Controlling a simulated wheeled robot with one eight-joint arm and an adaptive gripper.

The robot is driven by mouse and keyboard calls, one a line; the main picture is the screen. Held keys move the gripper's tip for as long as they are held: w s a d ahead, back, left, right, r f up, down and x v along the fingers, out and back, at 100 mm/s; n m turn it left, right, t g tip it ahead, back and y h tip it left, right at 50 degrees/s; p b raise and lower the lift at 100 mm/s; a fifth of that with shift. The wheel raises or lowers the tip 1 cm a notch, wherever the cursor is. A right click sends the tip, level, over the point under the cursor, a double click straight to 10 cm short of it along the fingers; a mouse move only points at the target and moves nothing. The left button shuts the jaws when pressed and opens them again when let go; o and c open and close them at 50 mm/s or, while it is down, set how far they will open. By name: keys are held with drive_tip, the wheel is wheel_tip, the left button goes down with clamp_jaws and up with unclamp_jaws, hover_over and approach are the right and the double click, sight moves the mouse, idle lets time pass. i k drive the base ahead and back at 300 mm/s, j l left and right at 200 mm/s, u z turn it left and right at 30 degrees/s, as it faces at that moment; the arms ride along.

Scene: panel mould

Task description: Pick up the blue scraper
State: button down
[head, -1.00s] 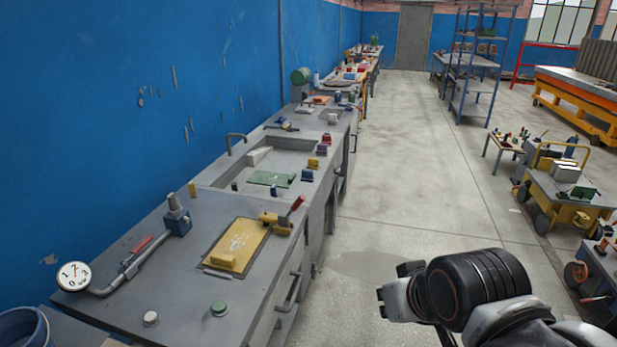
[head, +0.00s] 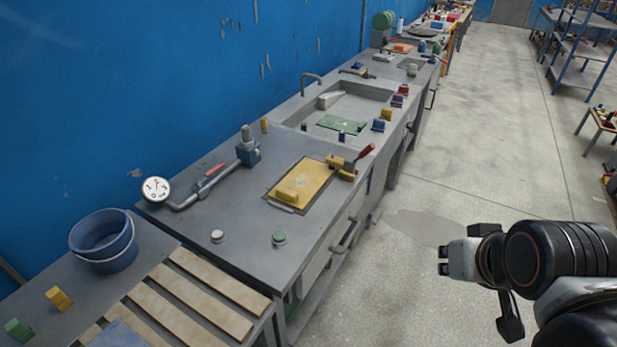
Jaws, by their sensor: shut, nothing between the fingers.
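I cannot make out a clear blue scraper. A flat blue-grey piece (head: 118,335) lies on the wooden slats at the bottom edge, partly cut off by the frame; I cannot tell what it is. Small blue blocks (head: 378,125) stand at the sink's right edge, too small to identify as a scraper. My gripper (head: 443,259) is at the right of the head view, over the floor, pointing left toward the bench. It is shut and empty, well apart from everything on the bench.
The grey bench (head: 235,225) runs along the blue wall. It holds a yellow panel (head: 318,178), a gauge on a pipe (head: 156,189), a green-topped knob (head: 279,238) and a sink (head: 358,108). A blue bucket (head: 104,262) and wooden slats (head: 180,310) are nearer. The floor (head: 440,205) is clear.

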sight(379, 125)
drive_tip(key=i+l+u, duration=0.1)
drive_tip(key=u, duration=0.6)
drive_tip(key=i+l+u, duration=0.3)
drive_tip(key=i+l, duration=0.15)
drive_tip(key=l, duration=0.15)
drive_tip(key=i+l+u, duration=0.15)
drive_tip(key=l, duration=0.2)
drive_tip(key=i+l+u, duration=0.15)
drive_tip(key=l, duration=0.2)
drive_tip(key=i+l+u, duration=0.15)
drive_tip(key=l, duration=0.2)
drive_tip(key=i+l, duration=0.15)
drive_tip(key=l, duration=0.25)
drive_tip(key=i+l, duration=0.15)
drive_tip(key=l, duration=0.2)
drive_tip(key=i+l, duration=0.15)
drive_tip(key=l, duration=0.25)
drive_tip(key=i+l, duration=0.15)
drive_tip(key=l, duration=0.2)
drive_tip(key=i+l+z, duration=0.1)
drive_tip(key=l, duration=0.3)
drive_tip(key=j+u, duration=0.15)
